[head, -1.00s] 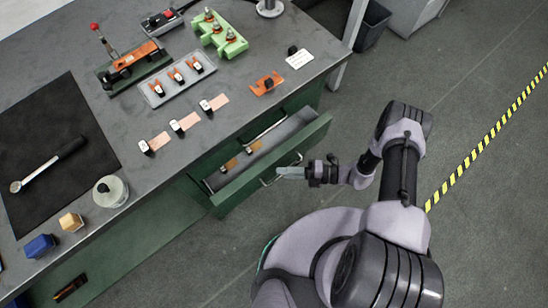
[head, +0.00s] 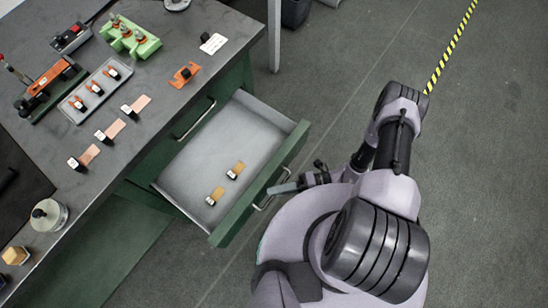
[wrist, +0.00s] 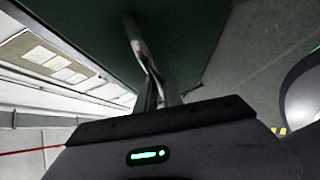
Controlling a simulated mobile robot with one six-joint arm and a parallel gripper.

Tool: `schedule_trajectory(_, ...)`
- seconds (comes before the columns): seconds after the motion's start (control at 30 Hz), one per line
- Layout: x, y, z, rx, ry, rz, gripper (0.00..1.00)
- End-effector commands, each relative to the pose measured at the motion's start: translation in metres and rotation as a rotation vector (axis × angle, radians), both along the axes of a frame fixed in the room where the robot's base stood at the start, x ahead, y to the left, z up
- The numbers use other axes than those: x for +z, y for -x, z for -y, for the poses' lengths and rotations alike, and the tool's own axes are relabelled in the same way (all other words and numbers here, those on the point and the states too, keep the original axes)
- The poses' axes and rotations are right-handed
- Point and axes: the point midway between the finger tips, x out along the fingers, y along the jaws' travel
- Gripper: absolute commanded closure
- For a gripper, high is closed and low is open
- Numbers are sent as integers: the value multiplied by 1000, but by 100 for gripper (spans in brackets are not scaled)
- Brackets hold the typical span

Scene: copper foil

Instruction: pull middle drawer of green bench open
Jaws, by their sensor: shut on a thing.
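The green bench (head: 165,110) stands at the left with a grey top. Its middle drawer (head: 215,150) is drawn well out, with a grey inside and a green front. Two small tagged copper-coloured pieces (head: 235,170) lie in it near the front. My gripper (head: 272,188) is shut on the drawer's handle (head: 262,203), at the outer face of the front. In the wrist view the metal handle (wrist: 138,45) runs down between my fingers against the dark green front. The exact finger contact is partly hidden.
Another drawer handle (head: 193,120) shows on the bench face above the open drawer. Grey floor with a yellow-black stripe (head: 450,45) is clear at the right.

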Motion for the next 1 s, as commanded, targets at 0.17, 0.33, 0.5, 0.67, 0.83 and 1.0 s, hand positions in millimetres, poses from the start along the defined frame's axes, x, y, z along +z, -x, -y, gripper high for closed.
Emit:
schedule_trajectory(0.17, 0, 0, 2, -3, 0, 0, 100)
schedule_trajectory(0.33, 0, 0, 2, -3, 0, 0, 100)
schedule_trajectory(0.5, 0, 0, 2, -3, 0, 0, 80)
schedule_trajectory(0.67, 0, 0, 1, -2, 0, 0, 80)
schedule_trajectory(0.83, 0, 1, 1, -1, 0, 0, 80)
schedule_trajectory(1.0, 1, 0, 6, -3, 0, 1, 80)
